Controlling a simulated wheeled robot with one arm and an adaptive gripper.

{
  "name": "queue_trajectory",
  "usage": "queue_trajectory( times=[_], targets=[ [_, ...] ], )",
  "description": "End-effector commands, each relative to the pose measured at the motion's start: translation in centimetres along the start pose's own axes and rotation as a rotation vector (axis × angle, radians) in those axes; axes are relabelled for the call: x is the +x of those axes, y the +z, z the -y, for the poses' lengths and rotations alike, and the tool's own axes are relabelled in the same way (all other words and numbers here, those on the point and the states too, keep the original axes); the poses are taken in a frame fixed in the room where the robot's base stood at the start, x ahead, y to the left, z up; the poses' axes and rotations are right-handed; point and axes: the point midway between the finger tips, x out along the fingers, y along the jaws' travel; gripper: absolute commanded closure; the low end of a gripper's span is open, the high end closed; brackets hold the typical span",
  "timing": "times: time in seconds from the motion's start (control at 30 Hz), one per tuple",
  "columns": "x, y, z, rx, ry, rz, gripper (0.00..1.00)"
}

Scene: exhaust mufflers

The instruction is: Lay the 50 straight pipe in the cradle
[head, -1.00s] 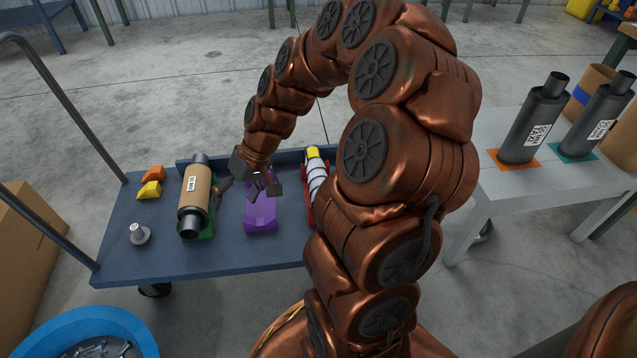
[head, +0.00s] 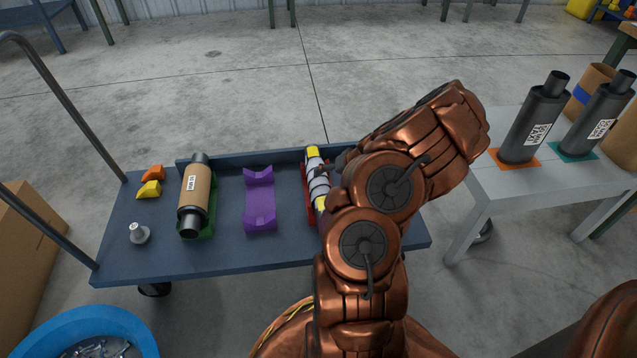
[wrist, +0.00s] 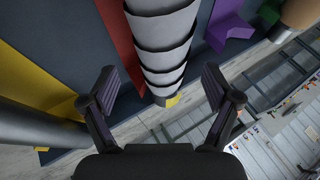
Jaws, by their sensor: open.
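The ribbed white-grey cylinder with yellow ends (head: 317,184) lies in a red cradle (head: 305,197) on the blue cart. In the wrist view it (wrist: 163,45) runs between my open, empty fingers (wrist: 160,82), apparently beyond them. My gripper (head: 335,167) is beside its far half in the head view, partly hidden by my arm. The purple cradle (head: 260,205) is empty. A dark grey pipe (wrist: 35,128) lies beside a yellow piece (wrist: 35,90) at the left of the wrist view; my arm hides that area in the head view. I cannot read which is the 50 pipe.
A brown muffler (head: 195,190) lies in a green cradle (head: 210,212). Orange and yellow blocks (head: 150,188) and a grey metal part (head: 138,233) sit at the left. Two dark mufflers (head: 535,120) stand on the white table (head: 490,185). The cart has a raised back edge.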

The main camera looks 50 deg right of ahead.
Motion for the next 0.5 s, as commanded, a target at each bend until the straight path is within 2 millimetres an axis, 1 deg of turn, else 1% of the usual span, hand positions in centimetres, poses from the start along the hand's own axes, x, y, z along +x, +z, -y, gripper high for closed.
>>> queue_trajectory(
  times=[0.03,0.1,0.27,0.5],
  targets=[
    [0.7,0.1,0.0,-0.002,-0.001,0.002,0.12],
    [1.4,0.1,0.1,-0.003,-0.002,0.003,0.12],
    [2.7,0.0,0.1,-0.004,-0.002,0.004,0.12],
    [5.9,-0.5,0.2,-0.004,0.001,0.003,0.12]
  ],
)
